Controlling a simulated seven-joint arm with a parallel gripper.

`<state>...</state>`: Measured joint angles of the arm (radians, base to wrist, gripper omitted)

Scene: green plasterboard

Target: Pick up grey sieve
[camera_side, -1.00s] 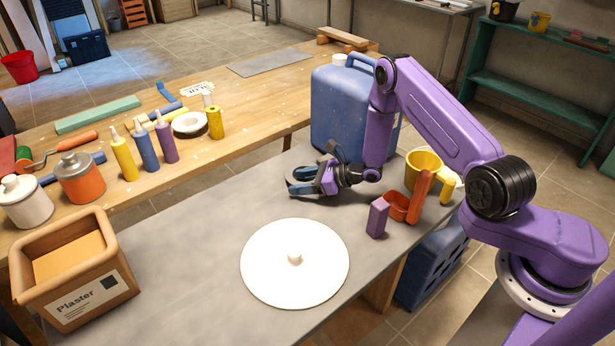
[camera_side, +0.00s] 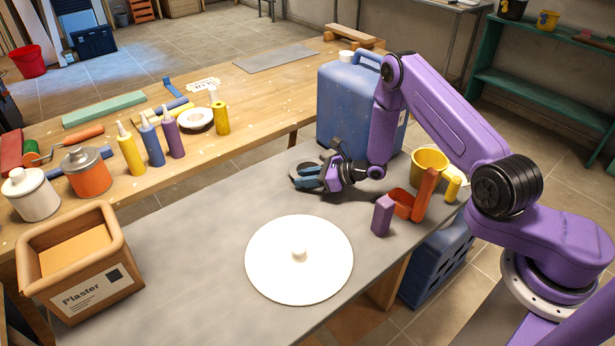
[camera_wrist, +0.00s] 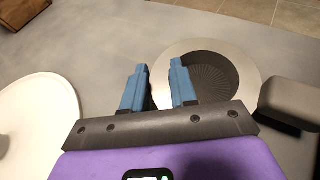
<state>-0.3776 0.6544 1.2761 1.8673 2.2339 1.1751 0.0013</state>
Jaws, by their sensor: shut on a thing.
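The grey sieve (camera_wrist: 218,72) shows in the wrist view as a round shape with a broad pale rim and a dark ribbed inside. My gripper (camera_wrist: 158,75) has its two blue fingers at the sieve's left side, shut on its rim; the right finger overlaps the inside. In the side view my gripper (camera_side: 304,178) is low over the far part of the grey worktop (camera_side: 190,225), in front of the blue jerrycan (camera_side: 345,110). There the sieve is hard to tell from the dark fingers. Whether it is clear of the worktop cannot be told.
A white disc with a knob (camera_side: 275,270) lies nearer. A purple block (camera_side: 382,216), an orange scoop (camera_side: 402,203) and a yellow mug (camera_side: 428,163) stand right of my gripper. A plaster box (camera_side: 85,285) is at the left. A dark grey block (camera_wrist: 288,99) is beside the sieve.

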